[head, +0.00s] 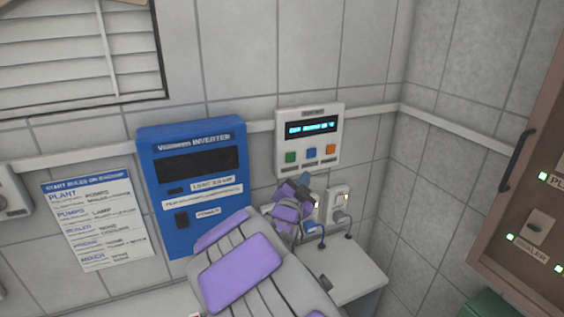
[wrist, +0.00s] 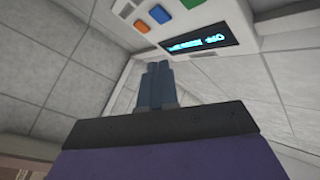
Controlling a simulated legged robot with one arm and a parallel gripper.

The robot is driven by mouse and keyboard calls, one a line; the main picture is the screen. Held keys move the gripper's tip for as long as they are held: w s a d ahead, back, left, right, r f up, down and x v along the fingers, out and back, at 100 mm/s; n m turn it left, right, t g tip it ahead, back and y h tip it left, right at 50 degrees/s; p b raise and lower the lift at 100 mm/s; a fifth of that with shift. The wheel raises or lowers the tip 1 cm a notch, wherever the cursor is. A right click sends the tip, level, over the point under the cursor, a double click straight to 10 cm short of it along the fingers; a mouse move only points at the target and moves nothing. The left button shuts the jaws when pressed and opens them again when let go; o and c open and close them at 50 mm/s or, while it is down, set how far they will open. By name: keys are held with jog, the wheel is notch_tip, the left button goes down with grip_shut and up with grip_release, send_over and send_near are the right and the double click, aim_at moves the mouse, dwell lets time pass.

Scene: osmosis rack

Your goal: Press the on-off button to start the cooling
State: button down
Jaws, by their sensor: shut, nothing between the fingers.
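A white control panel (head: 309,112) hangs on the back wall with a lit cyan display (head: 311,128). Below the display are a green button (head: 291,157), a blue button (head: 311,153) and an orange button (head: 331,149). The wrist view shows the same panel upside down, with the orange (wrist: 142,26), blue (wrist: 159,14) and green buttons at the top. Which one is the on-off button cannot be read. My gripper (head: 304,179) is shut and empty, just below the panel. Its fingertips (wrist: 157,66) appear apart from the buttons.
A blue inverter box (head: 160,137) hangs left of the panel, with a paper list (head: 97,222) beside it. A socket with a plug (head: 339,204) is right of my gripper. A white cabinet top (head: 355,272) is below. A brown cabinet (head: 540,205) with green lights stands at right.

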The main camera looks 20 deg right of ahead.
aim_at(291, 158)
jog(key=shift+w+d+p, duration=0.15)
jog(key=shift+w+p, duration=1.25)
jog(key=shift+w, duration=0.8)
jog(key=shift+w+d+p, duration=0.1)
jog(key=shift+w+p, duration=1.25)
jog(key=shift+w, duration=0.8)
jog(key=shift+d, duration=0.4)
jog(key=shift+a, duration=0.25)
jog(key=shift+w+d, duration=0.1)
jog(key=shift+w, duration=0.3)
